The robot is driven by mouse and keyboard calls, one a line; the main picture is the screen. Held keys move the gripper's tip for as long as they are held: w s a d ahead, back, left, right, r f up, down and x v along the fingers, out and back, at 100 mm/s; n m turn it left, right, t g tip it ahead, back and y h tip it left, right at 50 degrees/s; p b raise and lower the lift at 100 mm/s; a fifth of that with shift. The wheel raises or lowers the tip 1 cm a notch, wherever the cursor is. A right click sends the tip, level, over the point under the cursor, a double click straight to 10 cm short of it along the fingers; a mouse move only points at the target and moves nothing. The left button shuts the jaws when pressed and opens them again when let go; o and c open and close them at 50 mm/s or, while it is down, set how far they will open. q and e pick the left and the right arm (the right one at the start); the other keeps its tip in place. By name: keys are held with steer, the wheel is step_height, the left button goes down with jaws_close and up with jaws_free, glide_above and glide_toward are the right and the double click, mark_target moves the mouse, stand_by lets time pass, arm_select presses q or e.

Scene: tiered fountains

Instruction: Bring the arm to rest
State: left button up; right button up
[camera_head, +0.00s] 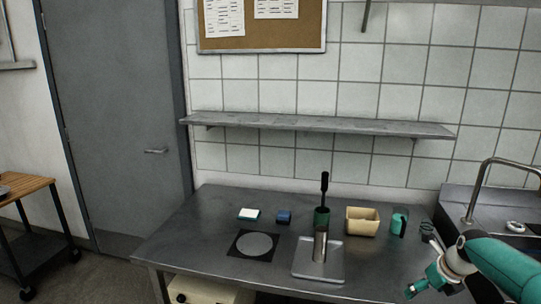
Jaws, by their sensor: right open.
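My right arm comes in from the right edge in teal and cream. My right gripper (411,291) is open and points down and left at the front right of the metal table (200,228). Nothing shows between its fingers. It is apart from the things on the table. My left gripper does not show.
On the table are a grey tray (305,272) with a metal cylinder (320,245), a dark-handled tool in a green holder (321,217), a beige box (362,222), a green cup (398,222), a blue block (284,217), a white-topped block (248,214) and a black mat (239,250). A shelf (320,125) hangs above.

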steer(key=s+a+f+n+g+y, duration=0.15)
steer(key=s+a+f+n, duration=0.25)
steer(key=s+a+f, duration=0.5)
steer(key=s+a+f+n+g+y, duration=0.1)
steer(key=s+a+f+n+g, duration=0.25)
steer(key=a+f, duration=0.75)
steer(key=s+a+f+n, duration=0.2)
steer(key=s+a+n, duration=0.1)
steer(key=s+n, duration=0.3)
steer(key=s+a+f+n, duration=0.3)
steer(key=s+n, duration=0.3)
steer(key=n, duration=0.4)
steer(key=s+a+f+n+t, duration=0.1)
steer(key=s+a+f+n, duration=0.1)
steer(key=s+n, duration=0.5)
steer(key=shift+a+f+n+y, duration=0.35)
steer(key=shift+a+n, duration=0.1)
steer(key=shift+n, duration=0.3)
steer(key=shift+c, duration=0.2)
